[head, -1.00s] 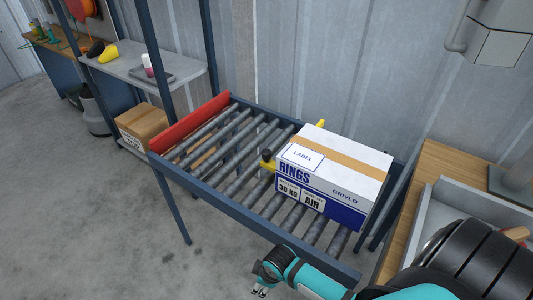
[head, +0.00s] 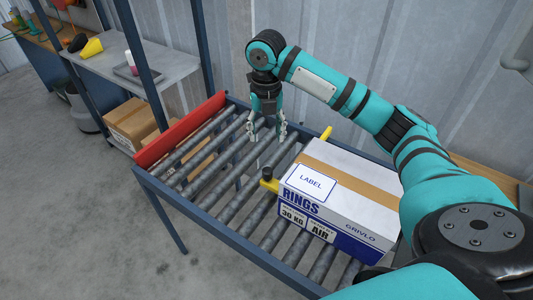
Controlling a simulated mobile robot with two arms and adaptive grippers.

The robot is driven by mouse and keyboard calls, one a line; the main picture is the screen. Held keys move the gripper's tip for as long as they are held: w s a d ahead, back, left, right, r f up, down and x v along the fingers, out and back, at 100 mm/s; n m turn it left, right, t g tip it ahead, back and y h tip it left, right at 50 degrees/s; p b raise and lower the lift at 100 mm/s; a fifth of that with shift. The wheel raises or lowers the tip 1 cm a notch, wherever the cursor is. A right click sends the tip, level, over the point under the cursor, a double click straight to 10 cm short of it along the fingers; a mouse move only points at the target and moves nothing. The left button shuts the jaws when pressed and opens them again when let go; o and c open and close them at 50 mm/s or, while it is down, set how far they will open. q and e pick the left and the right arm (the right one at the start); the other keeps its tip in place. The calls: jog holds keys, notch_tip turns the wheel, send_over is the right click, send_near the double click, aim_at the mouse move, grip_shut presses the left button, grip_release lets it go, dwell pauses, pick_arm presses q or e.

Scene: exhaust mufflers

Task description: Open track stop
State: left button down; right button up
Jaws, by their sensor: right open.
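The track stop is a yellow bar across the roller track, with a dark knob (head: 267,173) on its near end. Its yellow near end (head: 269,186) and yellow far end (head: 326,133) show; the box hides most of the middle. A white and blue box (head: 335,200) marked RINGS sits on the rollers right beside the stop. My right gripper (head: 267,138) points down over the rollers, left of the stop and behind the knob, open and empty. It is apart from the knob. My left gripper is not in view.
The roller track (head: 215,205) has a blue frame and free rollers left of the stop. A red end plate (head: 181,130) closes its left end. Cardboard boxes (head: 130,122) and a grey shelf table (head: 135,70) stand behind at the left.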

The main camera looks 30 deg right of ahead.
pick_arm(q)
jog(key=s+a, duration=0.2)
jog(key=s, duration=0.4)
pick_arm(e)
send_over(268, 170)
jog(key=shift+n, duration=0.3)
notch_tip(268, 170, down, 6)
jog(key=shift+s+a+r, duration=0.1)
jog(key=shift+s, duration=0.05)
notch_tip(268, 170, down, 7)
notch_tip(268, 170, down, 2)
jog(key=shift+f, duration=0.45)
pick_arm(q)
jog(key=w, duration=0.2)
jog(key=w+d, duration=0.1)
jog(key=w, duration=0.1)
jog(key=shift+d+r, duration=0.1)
pick_arm(e)
grip_shut()
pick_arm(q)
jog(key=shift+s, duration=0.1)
